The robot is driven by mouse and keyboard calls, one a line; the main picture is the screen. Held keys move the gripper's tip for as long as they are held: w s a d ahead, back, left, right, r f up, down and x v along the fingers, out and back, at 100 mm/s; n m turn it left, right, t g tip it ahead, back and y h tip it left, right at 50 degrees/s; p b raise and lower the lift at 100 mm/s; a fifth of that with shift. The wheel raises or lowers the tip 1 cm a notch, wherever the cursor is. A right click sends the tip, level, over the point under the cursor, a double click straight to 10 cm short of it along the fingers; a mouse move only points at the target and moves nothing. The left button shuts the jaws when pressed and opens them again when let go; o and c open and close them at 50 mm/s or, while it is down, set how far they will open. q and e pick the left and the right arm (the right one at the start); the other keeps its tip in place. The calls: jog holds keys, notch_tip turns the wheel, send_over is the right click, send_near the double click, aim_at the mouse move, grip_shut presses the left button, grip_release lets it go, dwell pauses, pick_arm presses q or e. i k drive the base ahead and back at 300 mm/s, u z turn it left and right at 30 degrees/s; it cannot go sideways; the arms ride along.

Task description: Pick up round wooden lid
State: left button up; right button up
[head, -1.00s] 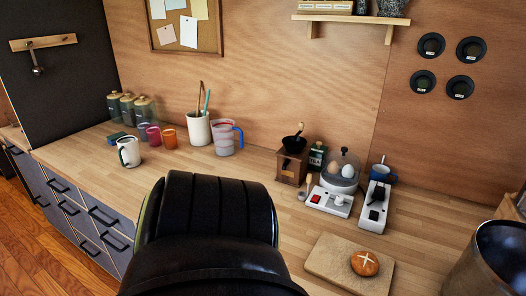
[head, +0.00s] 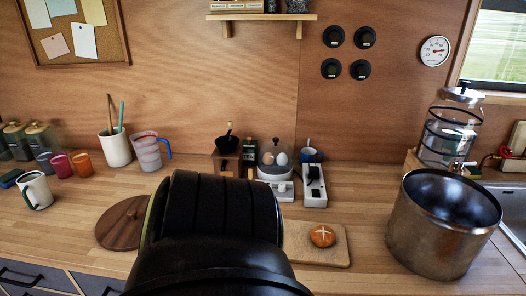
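The round wooden lid (head: 122,224) lies flat on the wooden counter at left of centre in the head view.
A large metal pot (head: 440,238) stands at the right, near the sink (head: 508,205). A cutting board (head: 300,252) with a bread roll (head: 322,236) lies right of my arm. Mugs, cups and a pitcher (head: 148,153) stand at the back left.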

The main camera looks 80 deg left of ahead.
aim_at(118, 229)
jog(key=k, duration=1)
jog(key=u, duration=2.05)
